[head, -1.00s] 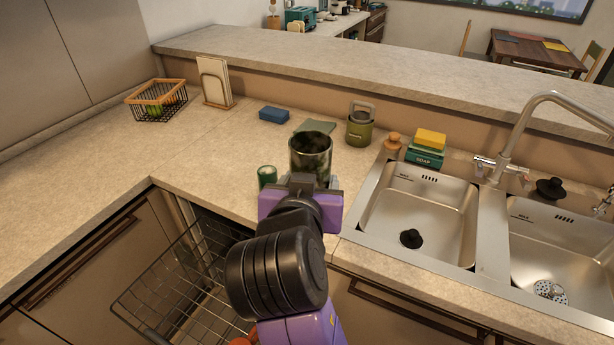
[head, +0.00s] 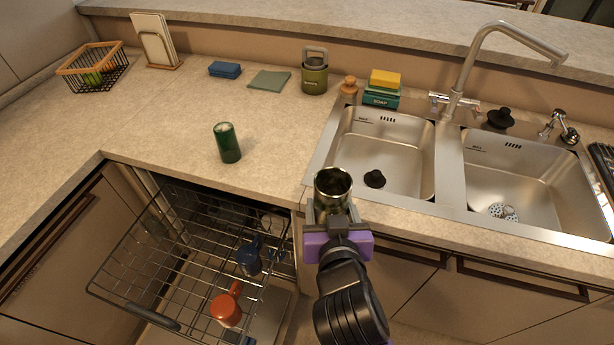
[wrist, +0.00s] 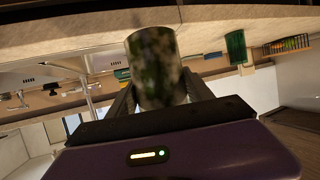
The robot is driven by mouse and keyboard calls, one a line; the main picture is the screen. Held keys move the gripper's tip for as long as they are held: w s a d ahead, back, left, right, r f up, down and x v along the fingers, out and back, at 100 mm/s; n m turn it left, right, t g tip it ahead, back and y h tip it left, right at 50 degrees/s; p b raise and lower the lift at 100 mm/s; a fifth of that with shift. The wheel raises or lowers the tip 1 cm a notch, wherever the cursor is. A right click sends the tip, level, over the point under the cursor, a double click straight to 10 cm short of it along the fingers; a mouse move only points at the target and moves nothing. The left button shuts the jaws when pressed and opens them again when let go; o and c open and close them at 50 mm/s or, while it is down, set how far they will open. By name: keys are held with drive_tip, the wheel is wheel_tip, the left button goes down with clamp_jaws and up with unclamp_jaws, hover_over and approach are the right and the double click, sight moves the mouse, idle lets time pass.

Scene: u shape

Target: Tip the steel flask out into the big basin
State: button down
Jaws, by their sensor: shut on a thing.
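My gripper (head: 333,212) is shut on the steel flask (head: 333,187), a shiny, mirror-like cylinder with an open top. The flask is held nearly upright at the counter's front edge, just left of and in front of the left basin. In the wrist view the flask (wrist: 157,68) sits between the two fingers. The right basin (head: 530,190) looks wider than the left basin (head: 385,150) and has a drain strainer. It lies well to the right of the flask. The flask's inside looks dark, and its contents cannot be made out.
A dark green cup (head: 228,143) stands on the counter to the left. An open dishwasher rack (head: 170,270) is below left. The tall faucet (head: 480,65) rises behind the divider.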

drive_tip(key=s+d+f, duration=0.3)
drive_tip(key=d+f, duration=0.3)
drive_tip(key=f, duration=0.3)
drive_tip(key=s+d+f, duration=0.4)
drive_tip(key=d+f, duration=0.3)
drive_tip(key=f, duration=0.2)
drive_tip(key=shift+d+f, duration=0.3)
